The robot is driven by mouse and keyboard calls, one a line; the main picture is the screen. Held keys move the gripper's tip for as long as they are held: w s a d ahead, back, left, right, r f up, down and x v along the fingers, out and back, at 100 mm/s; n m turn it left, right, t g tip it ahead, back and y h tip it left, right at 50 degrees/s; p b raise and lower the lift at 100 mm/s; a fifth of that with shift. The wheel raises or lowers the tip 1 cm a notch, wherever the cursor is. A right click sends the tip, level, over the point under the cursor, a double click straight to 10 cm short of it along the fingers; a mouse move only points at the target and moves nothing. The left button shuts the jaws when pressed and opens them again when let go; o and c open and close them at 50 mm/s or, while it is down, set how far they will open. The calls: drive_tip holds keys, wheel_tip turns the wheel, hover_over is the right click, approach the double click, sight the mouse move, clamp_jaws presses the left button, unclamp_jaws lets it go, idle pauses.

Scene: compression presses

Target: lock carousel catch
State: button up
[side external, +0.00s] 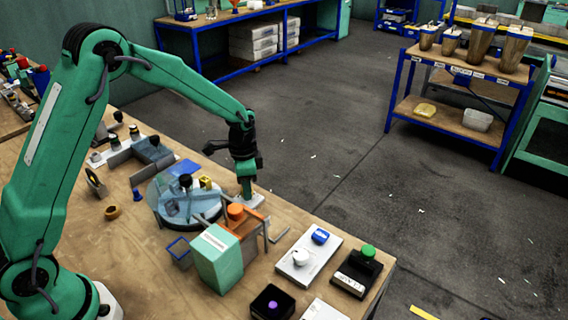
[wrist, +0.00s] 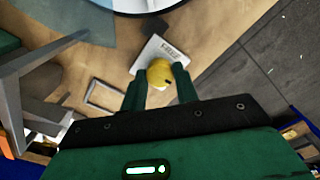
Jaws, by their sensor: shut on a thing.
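The carousel is a round turntable with a clear bluish cover (side external: 172,204) on the wooden bench; its pale rim (wrist: 140,11) shows at the top of the wrist view. A small white labelled plate (wrist: 150,53) sits on the bench beside it and also shows in the side view (side external: 259,199). A round yellow knob (wrist: 160,73) with a dark mark stands at this plate. My gripper (wrist: 160,82) points down with its dark green fingers on either side of the knob, shut on it. In the side view my gripper (side external: 246,190) hides the knob. The label is too small to read.
A green box (side external: 217,260) and an orange-topped fixture (side external: 238,217) stand close in front of my gripper. The bench edge is just beyond my gripper.

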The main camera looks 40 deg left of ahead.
drive_tip(key=shift+r+m, duration=0.1)
drive_tip(key=shift+m, duration=0.4)
drive_tip(key=o, duration=1)
wheel_tip(320, 180, up, 7)
drive_tip(key=shift+f, duration=0.1)
drive_tip(key=shift+r, duration=0.5)
drive_tip(key=shift+r, duration=0.1)
